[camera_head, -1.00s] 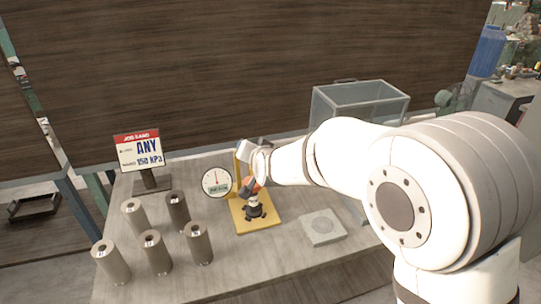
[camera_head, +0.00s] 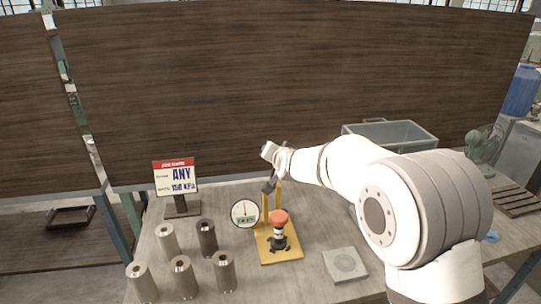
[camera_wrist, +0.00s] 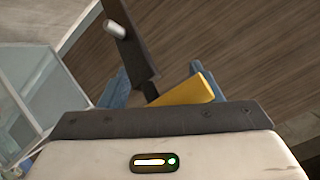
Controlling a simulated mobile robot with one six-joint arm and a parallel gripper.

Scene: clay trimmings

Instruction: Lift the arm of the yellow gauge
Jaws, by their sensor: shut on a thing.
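The yellow gauge (camera_head: 282,257) stands on the table, with a yellow base and upright, a round white dial (camera_head: 245,214) at its left and an orange-topped black piece (camera_head: 279,221) on its base. Its dark arm (camera_wrist: 138,58), with a silver pin, runs between the blue fingers of my gripper (camera_wrist: 160,86) in the wrist view. My gripper is shut on the arm, near the top of the upright in the head view. A yellow part (camera_wrist: 187,92) of the gauge also shows between the fingers. The exact grip contact is partly hidden.
Several grey cylinders (camera_head: 182,275) stand left of the gauge, below a job card (camera_head: 175,178) on a stand. A square grey block (camera_head: 345,265) lies to the right. A glass-sided box (camera_head: 392,136) stands behind my arm, and a dark wall panel rises at the back.

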